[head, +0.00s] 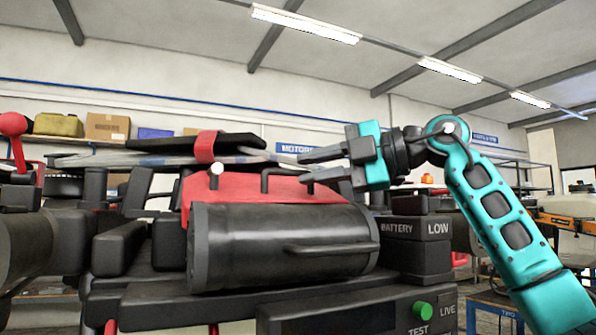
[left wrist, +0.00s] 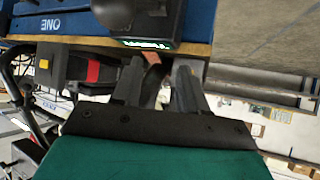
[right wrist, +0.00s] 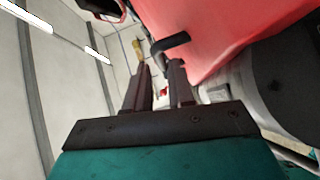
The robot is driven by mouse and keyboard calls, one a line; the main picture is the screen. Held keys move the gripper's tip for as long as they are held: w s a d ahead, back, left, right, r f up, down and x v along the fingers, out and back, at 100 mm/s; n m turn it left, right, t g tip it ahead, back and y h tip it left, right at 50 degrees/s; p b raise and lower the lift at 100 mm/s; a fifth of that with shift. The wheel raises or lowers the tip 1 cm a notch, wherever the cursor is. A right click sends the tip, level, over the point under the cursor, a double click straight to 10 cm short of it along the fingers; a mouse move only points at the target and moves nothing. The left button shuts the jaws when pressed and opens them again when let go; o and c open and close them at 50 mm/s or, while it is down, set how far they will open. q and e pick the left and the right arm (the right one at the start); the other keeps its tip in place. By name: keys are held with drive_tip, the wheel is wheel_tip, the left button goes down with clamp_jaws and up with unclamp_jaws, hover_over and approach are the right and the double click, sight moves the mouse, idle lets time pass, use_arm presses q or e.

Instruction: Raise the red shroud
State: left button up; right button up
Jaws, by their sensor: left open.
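The red shroud (head: 235,188) lies behind and above a large black cylinder on the drone, with dark bent handles on its top. My right gripper (head: 303,167) is open and points left, close to the right-hand handle (head: 311,180). In the right wrist view the shroud (right wrist: 232,32) fills the upper right, and a black handle (right wrist: 171,42) stands just beyond the fingertips (right wrist: 158,68); nothing shows between the fingers. My left gripper (left wrist: 158,72) is open in the left wrist view and is not in the head view.
The black cylinder (head: 280,245) lies in front of the shroud. A dark panel with a red strap (head: 206,146) sits above the shroud. Battery boxes (head: 418,228) stand at right. A blue unit (left wrist: 55,22) is beyond my left gripper. Open air surrounds my right arm.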

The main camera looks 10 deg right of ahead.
sight(293, 172)
drive_tip(key=shift+x, duration=1.5)
clamp_jaws()
